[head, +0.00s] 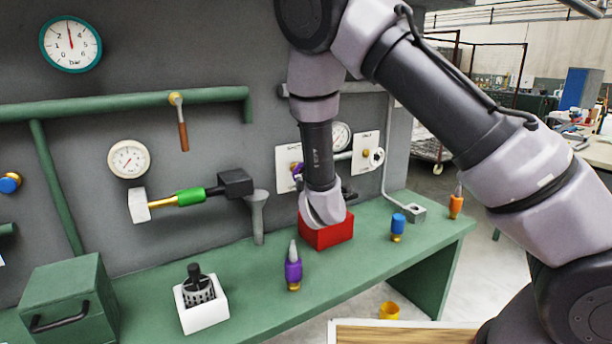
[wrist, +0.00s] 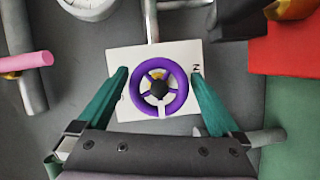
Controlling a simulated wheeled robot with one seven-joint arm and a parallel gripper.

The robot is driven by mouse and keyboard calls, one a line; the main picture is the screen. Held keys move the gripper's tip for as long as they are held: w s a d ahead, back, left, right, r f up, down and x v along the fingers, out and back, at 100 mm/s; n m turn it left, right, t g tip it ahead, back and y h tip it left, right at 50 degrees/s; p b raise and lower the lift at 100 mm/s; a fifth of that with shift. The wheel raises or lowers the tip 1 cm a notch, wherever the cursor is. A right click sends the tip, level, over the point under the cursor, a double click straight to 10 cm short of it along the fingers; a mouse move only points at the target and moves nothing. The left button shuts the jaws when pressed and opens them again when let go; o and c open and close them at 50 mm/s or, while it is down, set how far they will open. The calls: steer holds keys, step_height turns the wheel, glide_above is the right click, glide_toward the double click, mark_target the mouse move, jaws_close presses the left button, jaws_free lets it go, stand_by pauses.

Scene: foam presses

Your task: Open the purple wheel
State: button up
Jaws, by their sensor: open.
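My gripper (wrist: 162,82) is open, with one green finger on each side of the wheel. Gaps show between the fingers and the rim, and I cannot tell whether either touches it. In the head view my arm hides most of the wheel; a small purple part (head: 297,170) shows beside the arm at the left white plate (head: 284,155).
A red block (head: 330,233) sits on the green bench (head: 262,311) below my wrist.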

steer(key=v, duration=1)
steer(key=shift+s, duration=0.35)
steer(key=w+d+r+m+g, duration=0.1)
steer(key=d+m, duration=0.1)
steer(key=w+d+r+m+g+h, duration=0.1)
steer(key=w+d+m, duration=0.1)
steer(key=m, duration=0.1)
steer(key=w+d+r+m+h, duration=0.1)
steer(key=d+m, duration=0.2)
steer(key=shift+w+r+g, duration=0.35)
steer(key=shift+r+g, duration=0.05)
steer(key=s+d+r+m+g+y, duration=0.1)
steer(key=s+d+r+m+g, duration=0.35)
steer(key=d+r+m, duration=0.65)
steer(key=s+d+r+m, duration=0.1)
steer(key=s+d+r, duration=0.1)
steer(key=s, duration=0.3)
steer(key=s+d+r+m+g, duration=0.1)
steer(key=s+d+r, duration=0.2)
steer(key=s+d, duration=0.2)
steer(key=s+d+r+m+g+h, duration=0.1)
steer(key=s+d+r+m, duration=0.1)
steer(key=s, duration=0.5)
steer(key=shift+s+d+r, duration=0.15)
steer(key=shift+d+r, duration=0.45)
steer(key=shift+d, duration=0.6)
